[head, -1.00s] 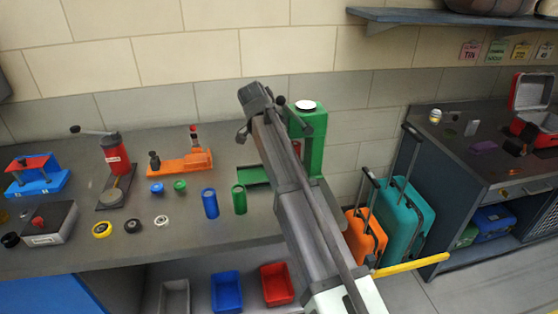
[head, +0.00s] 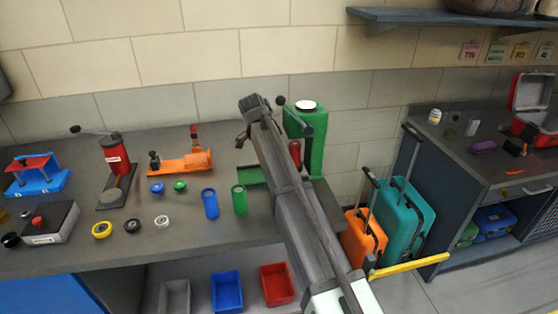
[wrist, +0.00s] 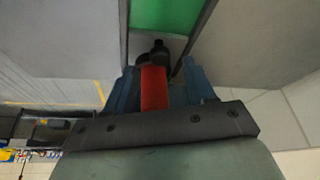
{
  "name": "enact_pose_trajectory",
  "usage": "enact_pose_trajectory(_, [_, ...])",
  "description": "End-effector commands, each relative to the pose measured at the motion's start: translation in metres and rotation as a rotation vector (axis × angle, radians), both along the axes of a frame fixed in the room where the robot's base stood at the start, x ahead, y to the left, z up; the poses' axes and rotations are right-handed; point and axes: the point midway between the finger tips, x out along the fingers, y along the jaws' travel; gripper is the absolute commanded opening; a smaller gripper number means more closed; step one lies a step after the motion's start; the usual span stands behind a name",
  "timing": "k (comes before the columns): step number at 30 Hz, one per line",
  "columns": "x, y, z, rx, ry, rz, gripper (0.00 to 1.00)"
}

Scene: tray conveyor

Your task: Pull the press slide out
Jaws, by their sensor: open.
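The green press (head: 316,150) stands at the right end of the grey bench, with a white disc on top. A low green tray-like part (head: 250,174) shows left of my arm, beside the press; I cannot tell whether it is the slide. A red part (head: 295,152) shows against the press, just right of my arm. In the wrist view my gripper (wrist: 160,75) is open, its blue fingers either side of a red cylinder (wrist: 154,88) with a black end. A green surface (wrist: 165,14) lies beyond. Contact cannot be told. In the head view my arm hides part of the press.
A red-and-black press (head: 115,155), an orange fixture (head: 182,163) and several small rings and cylinders stand left on the bench. Orange (head: 362,238) and teal (head: 405,215) suitcases stand on the right. Bins sit below the bench.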

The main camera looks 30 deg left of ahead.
Motion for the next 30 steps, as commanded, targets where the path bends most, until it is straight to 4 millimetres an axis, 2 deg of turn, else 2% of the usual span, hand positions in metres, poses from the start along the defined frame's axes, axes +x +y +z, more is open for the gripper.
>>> enact_pose_trajectory(3, [0.006,-0.003,-0.015,-0.001,0.0,0.0,0.54])
enact_pose_trajectory(9, [0.011,-0.005,-0.03,0.0,0.0,0.0,0.54])
enact_pose_trajectory(21, [0.013,-0.006,-0.033,0.001,0.0,0.0,0.53])
enact_pose_trajectory(30, [0.013,-0.005,-0.033,0.0,0.0,0.0,0.24])
